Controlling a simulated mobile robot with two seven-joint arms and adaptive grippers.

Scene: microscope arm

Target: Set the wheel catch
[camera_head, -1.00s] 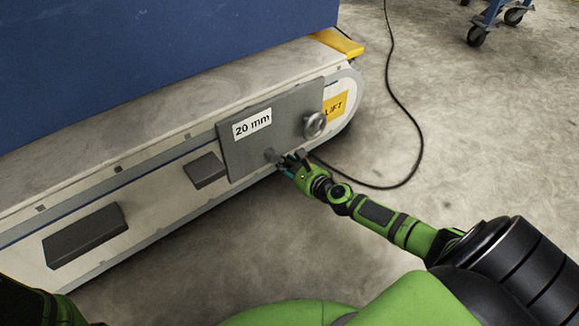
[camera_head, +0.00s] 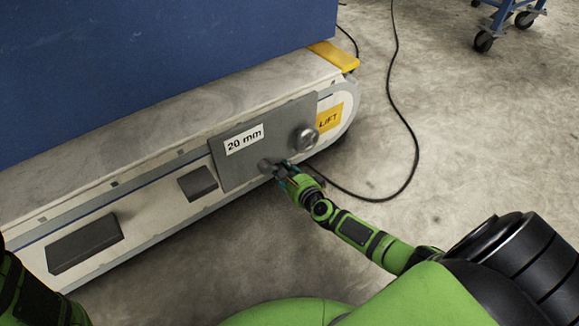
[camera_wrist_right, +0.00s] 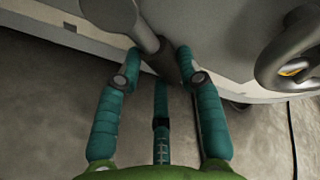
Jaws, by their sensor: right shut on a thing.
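A grey catch lever (camera_head: 265,165) sticks out low on a grey plate (camera_head: 231,172) on the side of a long pale base. It also shows as a slanted grey bar in the right wrist view (camera_wrist_right: 145,35). My right gripper (camera_head: 281,168) is at this lever, its teal fingers (camera_wrist_right: 158,58) shut around the lever's end, which they partly hide. A round metal handwheel (camera_head: 306,139) is above and right of the lever, and its ring shows at the right of the wrist view (camera_wrist_right: 282,62). My left gripper is out of view; only part of my left arm shows.
The plate carries a "20 mm" label (camera_head: 244,139); a yellow "LIFT" label (camera_head: 329,117) is right of the handwheel. Dark blocks (camera_head: 85,243) stick out along the base. A black cable (camera_head: 407,130) lies on the open floor to the right.

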